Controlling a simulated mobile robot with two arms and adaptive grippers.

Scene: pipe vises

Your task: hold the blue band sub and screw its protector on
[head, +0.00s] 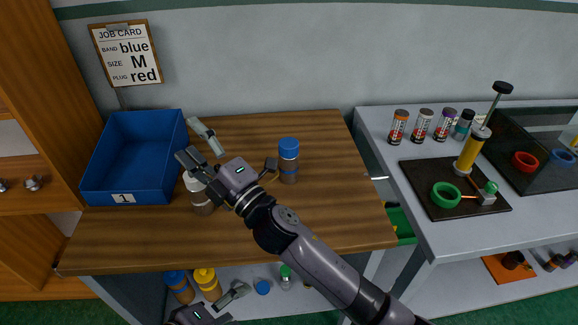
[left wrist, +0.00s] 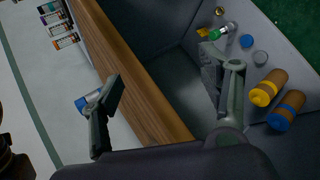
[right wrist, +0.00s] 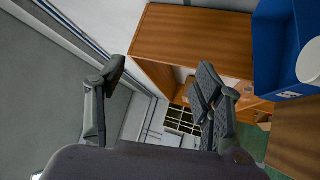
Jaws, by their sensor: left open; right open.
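A brown-grey cylinder with a blue top (head: 288,168) stands upright on the wooden table; I cannot tell whether the blue is a band or a protector. A brown cylinder with a pale top (head: 203,203) stands beside the blue bin, partly behind my right gripper. On the low shelf are a brown cylinder with a blue end (left wrist: 287,110) and a loose blue cap (left wrist: 246,41). My right gripper (head: 228,160) is open and empty above the table, between the two standing cylinders. My left gripper (left wrist: 158,75) is open and empty near the table's front edge, low by the shelf.
A blue bin (head: 97,165) marked 1 and a pale tool-like piece (head: 206,138) are on the table. The shelf also holds a yellow-ended cylinder (left wrist: 267,88) and a grey cap (left wrist: 260,58). A job card (head: 127,50) reads blue, M, red. The table's right part is clear.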

